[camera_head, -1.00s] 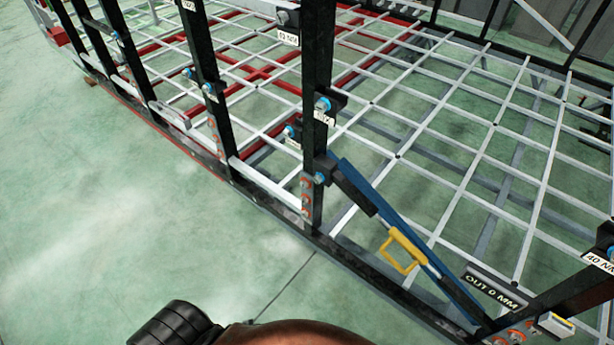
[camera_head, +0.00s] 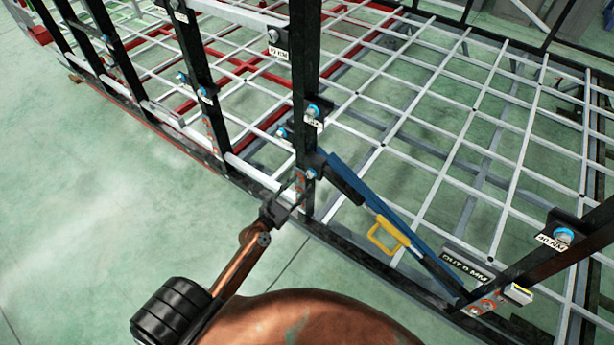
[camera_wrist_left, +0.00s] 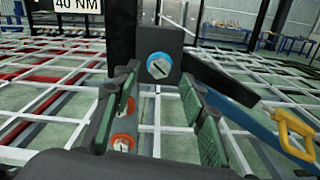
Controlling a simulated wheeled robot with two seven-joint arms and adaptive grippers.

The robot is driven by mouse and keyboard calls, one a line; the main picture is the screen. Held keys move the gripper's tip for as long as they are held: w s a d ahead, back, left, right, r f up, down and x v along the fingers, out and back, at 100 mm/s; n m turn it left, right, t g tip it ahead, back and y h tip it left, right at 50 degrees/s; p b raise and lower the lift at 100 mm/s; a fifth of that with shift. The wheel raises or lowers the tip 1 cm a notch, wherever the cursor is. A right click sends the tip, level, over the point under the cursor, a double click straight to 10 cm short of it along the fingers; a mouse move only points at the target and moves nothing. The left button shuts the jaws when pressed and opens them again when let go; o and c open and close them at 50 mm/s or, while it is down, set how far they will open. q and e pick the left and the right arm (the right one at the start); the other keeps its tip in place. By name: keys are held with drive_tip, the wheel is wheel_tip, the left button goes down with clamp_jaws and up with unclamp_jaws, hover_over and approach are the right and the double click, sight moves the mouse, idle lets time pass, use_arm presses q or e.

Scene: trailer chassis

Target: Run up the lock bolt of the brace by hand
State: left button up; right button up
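The brace (camera_head: 378,205) is a blue diagonal bar with a yellow handle (camera_head: 388,236). It runs from a black post down to the lower right corner of the frame. Its lock bolt, with a blue ring and a slotted silver head, sits on the black block at the brace's upper end (camera_head: 312,173); it fills the middle of the left wrist view (camera_wrist_left: 159,66). My left gripper (camera_head: 294,194) is just in front of the post, near the bolt. Its green-padded fingers (camera_wrist_left: 160,82) are apart, with the bolt head seen between and beyond them. My right gripper is not in view.
Orange-ringed bolts (camera_wrist_left: 123,142) sit on the post below the lock bolt. Other blue-ringed bolts (camera_head: 313,111) are higher up, near a torque label (camera_head: 278,52). An "OUT 0 MM" sign (camera_head: 465,263) stands by the brace's lower end. The green floor at left is clear.

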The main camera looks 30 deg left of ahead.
sight(309, 176)
use_arm(q)
drive_tip(key=w, duration=0.5)
drive_tip(key=shift+w+d, duration=0.1)
drive_tip(key=shift+d, duration=0.1)
drive_tip(key=shift+c, duration=0.6)
clamp_jaws()
